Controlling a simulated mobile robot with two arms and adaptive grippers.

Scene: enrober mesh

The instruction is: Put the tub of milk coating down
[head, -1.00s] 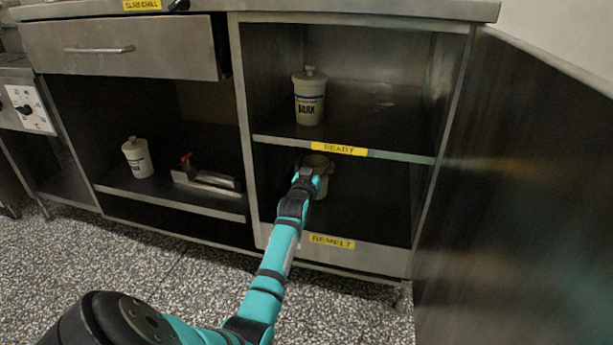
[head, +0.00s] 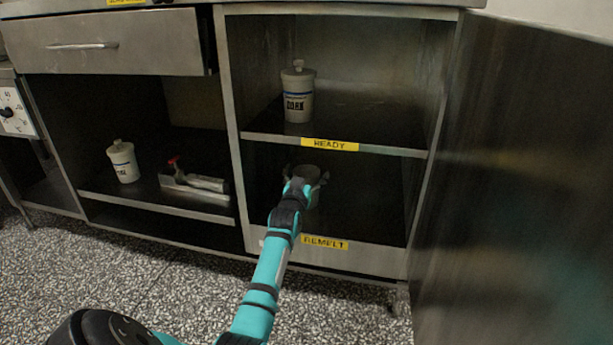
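My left gripper (head: 306,176) reaches in at the tub from the front. My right gripper is not in view.
A lidded tub with dark lettering (head: 298,95) stands on the READY shelf (head: 380,150) above. Another lidded tub (head: 123,162) and a metal tool with a red part (head: 195,181) are on the left shelf. A dark panel (head: 520,190) borders the right side.

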